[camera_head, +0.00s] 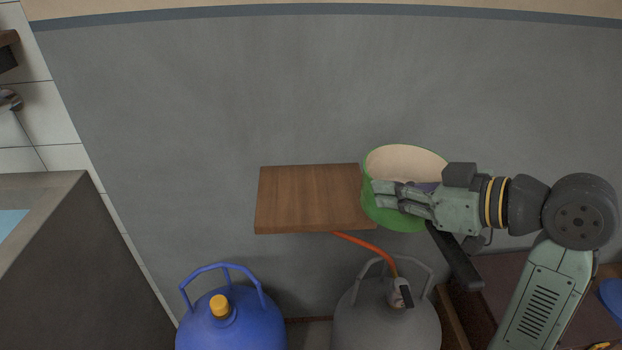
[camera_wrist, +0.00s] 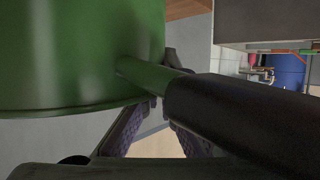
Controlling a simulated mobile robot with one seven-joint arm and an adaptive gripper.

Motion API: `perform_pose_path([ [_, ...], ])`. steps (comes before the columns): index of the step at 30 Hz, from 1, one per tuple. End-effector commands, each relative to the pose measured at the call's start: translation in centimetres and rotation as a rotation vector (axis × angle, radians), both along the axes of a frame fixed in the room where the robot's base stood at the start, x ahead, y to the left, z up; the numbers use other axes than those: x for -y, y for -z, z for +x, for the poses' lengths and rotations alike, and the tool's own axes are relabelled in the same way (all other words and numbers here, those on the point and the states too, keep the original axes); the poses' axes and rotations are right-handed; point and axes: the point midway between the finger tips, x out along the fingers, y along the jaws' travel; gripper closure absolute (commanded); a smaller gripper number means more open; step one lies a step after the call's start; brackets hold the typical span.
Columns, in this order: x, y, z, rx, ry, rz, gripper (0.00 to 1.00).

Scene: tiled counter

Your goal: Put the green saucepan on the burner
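The green saucepan (camera_head: 379,211), cream inside, is at the right end of a wooden board (camera_head: 300,197) in the head view and hides that end. Its black handle (camera_head: 456,257) points down and right. My gripper (camera_head: 388,196) overlaps the pan's near side. In the wrist view, the pan (camera_wrist: 75,55) fills the upper left, and its handle (camera_wrist: 240,110) crosses in front of my purple-padded fingers (camera_wrist: 160,125). The handle hides part of the fingers, so their hold on it is unclear. What supports the pan is hidden. I cannot make out the burner.
A blue gas cylinder (camera_head: 245,322) and a grey one (camera_head: 385,328) stand below the board. An orange hose (camera_head: 368,245) runs from the grey one toward the board's underside. A dark counter (camera_head: 70,265) is at left. The board's left part is bare.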

Motion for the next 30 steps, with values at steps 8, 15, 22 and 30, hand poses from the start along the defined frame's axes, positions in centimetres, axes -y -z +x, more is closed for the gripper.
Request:
perform_pose_path([
  [8,-4.0,0.1,3.0,0.001,-0.004,0.001,1.00],
  [15,-9.1,0.7,7.0,0.001,-0.003,0.001,1.00],
  [22,-12.1,1.2,9.5,0.003,0.000,0.001,1.00],
  [30,-12.5,3.6,9.9,-0.001,0.005,0.007,1.00],
])
